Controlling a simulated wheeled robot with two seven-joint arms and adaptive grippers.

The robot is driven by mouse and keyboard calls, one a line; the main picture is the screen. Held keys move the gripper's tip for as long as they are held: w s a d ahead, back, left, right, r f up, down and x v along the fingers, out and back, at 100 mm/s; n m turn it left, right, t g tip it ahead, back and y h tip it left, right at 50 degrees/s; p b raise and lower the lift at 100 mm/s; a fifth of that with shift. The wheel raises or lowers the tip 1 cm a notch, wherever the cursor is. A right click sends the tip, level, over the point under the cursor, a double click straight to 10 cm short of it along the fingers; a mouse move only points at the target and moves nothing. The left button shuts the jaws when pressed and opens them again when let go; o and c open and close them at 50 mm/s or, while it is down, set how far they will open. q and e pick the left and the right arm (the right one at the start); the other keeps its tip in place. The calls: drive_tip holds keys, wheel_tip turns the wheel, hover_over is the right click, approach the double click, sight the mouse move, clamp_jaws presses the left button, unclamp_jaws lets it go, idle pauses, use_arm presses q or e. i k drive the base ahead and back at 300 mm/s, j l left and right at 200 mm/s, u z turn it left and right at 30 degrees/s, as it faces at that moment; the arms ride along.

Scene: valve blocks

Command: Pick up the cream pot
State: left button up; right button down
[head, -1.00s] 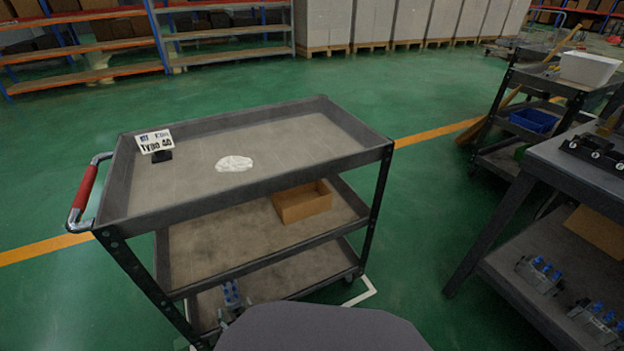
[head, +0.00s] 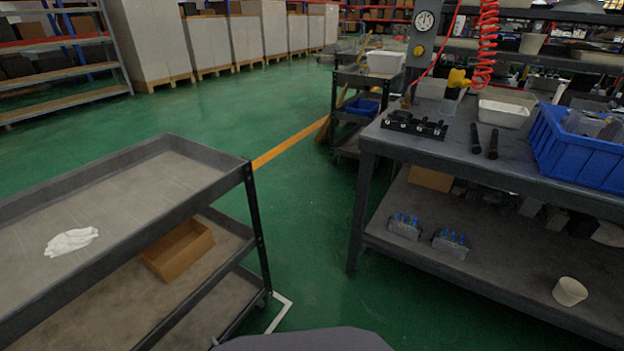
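A small cream pot (head: 569,291) stands on the lower shelf of the workbench (head: 490,268) at the far right of the head view, near the shelf's front edge. It looks upright, wider at the top, with nothing touching it. Another cream pot-like container (head: 532,43) sits on the raised shelf at the back of the bench. Neither of my grippers is in view.
Valve blocks with blue tops (head: 404,226) stand left on the same lower shelf. The bench top holds a blue bin (head: 585,150), black handles (head: 484,140) and a white tray (head: 503,113). A grey cart (head: 215,175) stands left, with green floor between.

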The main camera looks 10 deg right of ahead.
sight(568, 293)
drive_tip(key=z, duration=2.2)
